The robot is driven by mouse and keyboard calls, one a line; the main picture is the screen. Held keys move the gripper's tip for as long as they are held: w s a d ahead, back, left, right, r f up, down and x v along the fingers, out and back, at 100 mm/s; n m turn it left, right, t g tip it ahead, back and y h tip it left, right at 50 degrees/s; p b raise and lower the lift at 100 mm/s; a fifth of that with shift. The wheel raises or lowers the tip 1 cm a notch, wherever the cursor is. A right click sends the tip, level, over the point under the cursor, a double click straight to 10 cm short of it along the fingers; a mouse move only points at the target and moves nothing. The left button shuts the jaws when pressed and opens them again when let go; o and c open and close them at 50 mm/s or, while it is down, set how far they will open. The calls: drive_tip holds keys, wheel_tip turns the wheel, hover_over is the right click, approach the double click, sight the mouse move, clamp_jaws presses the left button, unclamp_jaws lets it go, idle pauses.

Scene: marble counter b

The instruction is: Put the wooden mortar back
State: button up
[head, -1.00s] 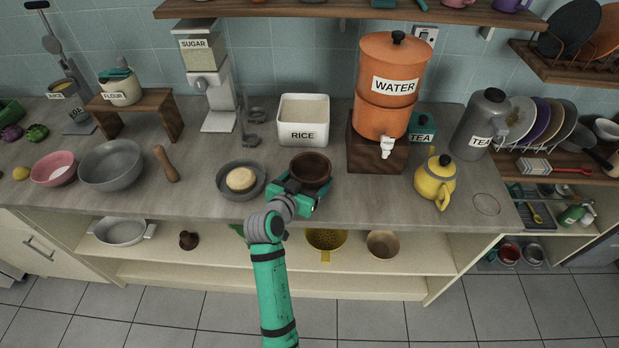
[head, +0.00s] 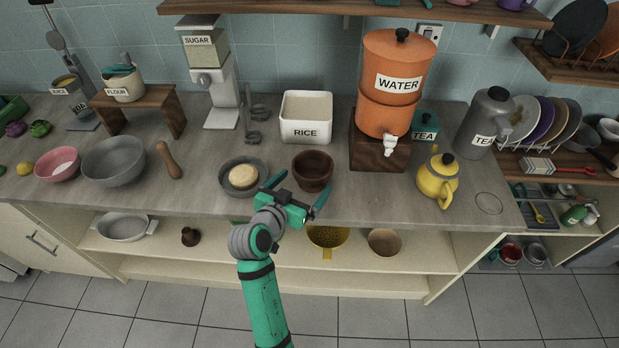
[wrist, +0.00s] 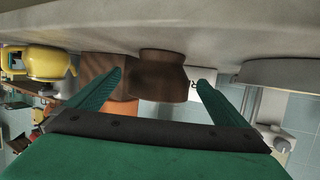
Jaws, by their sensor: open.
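The wooden mortar (head: 313,172) is a dark brown round bowl. It stands upright on the counter, in front of the rice box and left of the dark wooden stand. My gripper (head: 299,191) is open and empty at the counter's front, just in front of the mortar. In the wrist view, which looks upside down, the mortar (wrist: 163,75) shows beyond and between the two spread green fingertips (wrist: 159,79). The fingers look clear of it.
A grey dish (head: 227,187) with a pale round piece lies close left of the mortar. The orange water dispenser (head: 395,115) on its wooden stand (head: 375,150) is to the right, then a yellow teapot (head: 437,183). A wooden pestle (head: 168,160) lies farther left.

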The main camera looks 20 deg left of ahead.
drive_tip(key=v, duration=0.5)
drive_tip(key=shift+s+r, duration=0.15)
drive_tip(key=shift+s, duration=0.2)
drive_tip(key=shift+a, duration=0.1)
